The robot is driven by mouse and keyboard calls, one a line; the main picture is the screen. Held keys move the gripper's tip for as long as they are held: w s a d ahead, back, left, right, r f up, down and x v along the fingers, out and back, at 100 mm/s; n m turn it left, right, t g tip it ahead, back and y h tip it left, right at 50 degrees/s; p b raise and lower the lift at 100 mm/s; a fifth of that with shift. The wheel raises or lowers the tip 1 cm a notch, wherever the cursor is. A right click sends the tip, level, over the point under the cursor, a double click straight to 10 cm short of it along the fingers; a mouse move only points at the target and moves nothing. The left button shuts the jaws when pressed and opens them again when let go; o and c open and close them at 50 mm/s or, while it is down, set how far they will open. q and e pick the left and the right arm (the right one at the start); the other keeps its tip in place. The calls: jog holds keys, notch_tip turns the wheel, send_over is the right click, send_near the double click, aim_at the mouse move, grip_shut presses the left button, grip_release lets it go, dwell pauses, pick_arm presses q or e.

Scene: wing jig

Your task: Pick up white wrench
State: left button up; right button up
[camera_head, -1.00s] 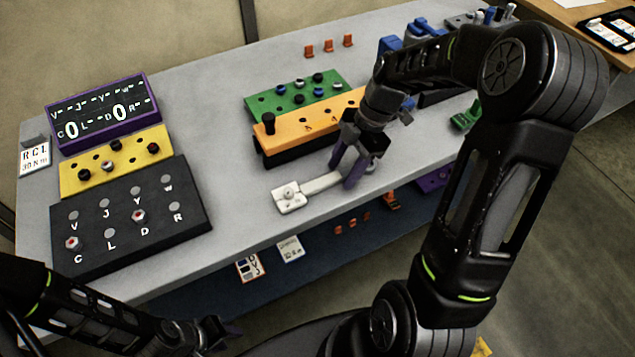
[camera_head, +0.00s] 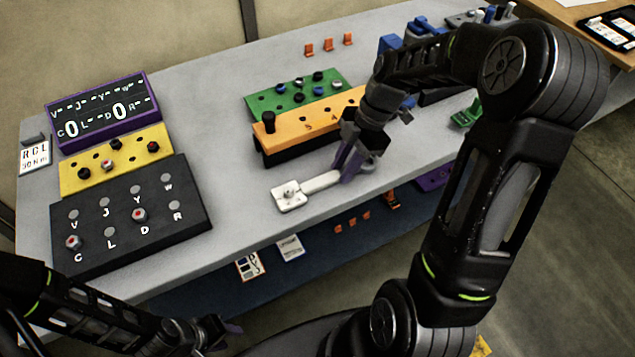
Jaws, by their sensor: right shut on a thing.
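The white wrench (camera_head: 300,193) is at the front edge of the grey table, with its square head to the left and its handle running right. My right gripper (camera_head: 345,168) has its purple fingers shut on the right end of the handle. I cannot tell whether the wrench touches the table. My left gripper (camera_head: 225,335) is low at the bottom of the view, away from the table top. Its fingers are too dark and small to tell whether they are open or shut.
An orange block (camera_head: 285,137) and a green block (camera_head: 285,100) with knobs stand just behind the wrench. A black lettered board (camera_head: 125,215), a yellow block (camera_head: 80,180) and a purple-framed display (camera_head: 104,140) stand at left. The table between is clear.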

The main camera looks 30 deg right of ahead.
grip_shut()
dwell(0.6)
jog(key=shift+r, duration=0.1)
jog(key=shift+r, duration=0.25)
notch_tip(320, 180, up, 9)
jog(key=b, duration=0.1)
jog(key=shift+r, duration=0.2)
dwell(0.9)
